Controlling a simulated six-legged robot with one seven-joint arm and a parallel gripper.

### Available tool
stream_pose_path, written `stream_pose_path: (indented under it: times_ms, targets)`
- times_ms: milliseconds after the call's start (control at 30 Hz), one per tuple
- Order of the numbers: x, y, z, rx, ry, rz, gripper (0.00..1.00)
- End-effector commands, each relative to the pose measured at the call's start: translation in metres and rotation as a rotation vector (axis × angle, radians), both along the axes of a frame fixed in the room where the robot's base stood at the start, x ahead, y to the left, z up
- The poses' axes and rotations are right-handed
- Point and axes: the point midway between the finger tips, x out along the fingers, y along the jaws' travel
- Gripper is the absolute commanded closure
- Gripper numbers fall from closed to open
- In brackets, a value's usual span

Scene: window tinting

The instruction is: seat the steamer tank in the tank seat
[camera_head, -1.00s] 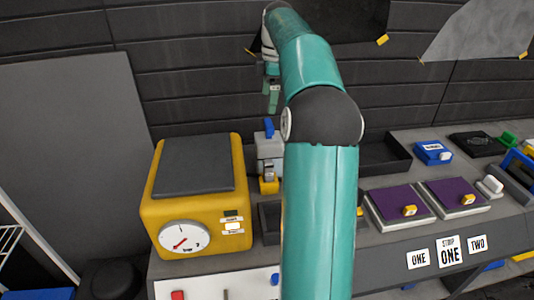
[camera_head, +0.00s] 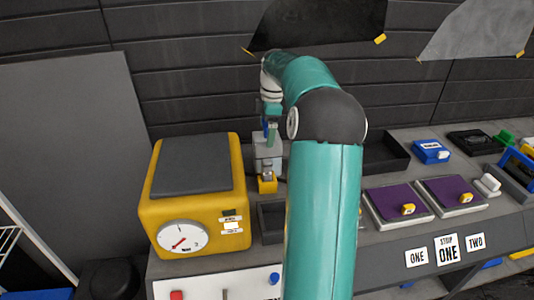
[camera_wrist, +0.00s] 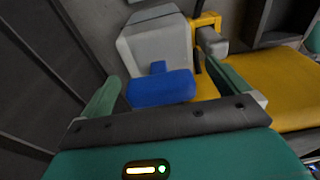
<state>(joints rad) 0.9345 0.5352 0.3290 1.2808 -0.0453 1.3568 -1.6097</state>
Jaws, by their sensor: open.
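A grey block with a blue T-shaped handle, which looks like the steamer tank (camera_head: 267,150), stands on the bench right of the yellow machine. In the wrist view the tank (camera_wrist: 155,45) has its blue handle (camera_wrist: 162,90) lying between my fingers. My gripper (camera_head: 270,131) is at the tank's top, mostly edge-on in the head view. In the wrist view my gripper (camera_wrist: 162,72) is open, one finger on each side of the handle, not closed on it. A yellow bracket with a grey piece (camera_head: 267,184) is at the tank's front. I cannot identify the tank seat for certain.
The yellow machine (camera_head: 195,195) with a dial stands close on the left. A dark open tray (camera_head: 270,222) is in front of the tank, partly behind my arm. Purple pads (camera_head: 399,203) lie to the right. The dark wall (camera_head: 200,90) is close behind.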

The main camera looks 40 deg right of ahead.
Motion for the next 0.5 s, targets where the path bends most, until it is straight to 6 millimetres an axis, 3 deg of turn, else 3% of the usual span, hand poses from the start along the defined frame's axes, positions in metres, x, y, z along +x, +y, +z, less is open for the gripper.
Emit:
stream_pose_path:
  times_ms: [133, 367, 400, 500]
  targets:
    - [0.001, 0.002, -0.017, 0.0, 0.0, 0.0, 0.0]
    - [0.001, 0.002, -0.02, -0.002, -0.001, 0.0, 0.0]
    - [0.001, 0.002, -0.02, -0.002, -0.001, 0.0, 0.02]
    - [0.001, 0.002, -0.019, -0.002, -0.001, 0.0, 0.22]
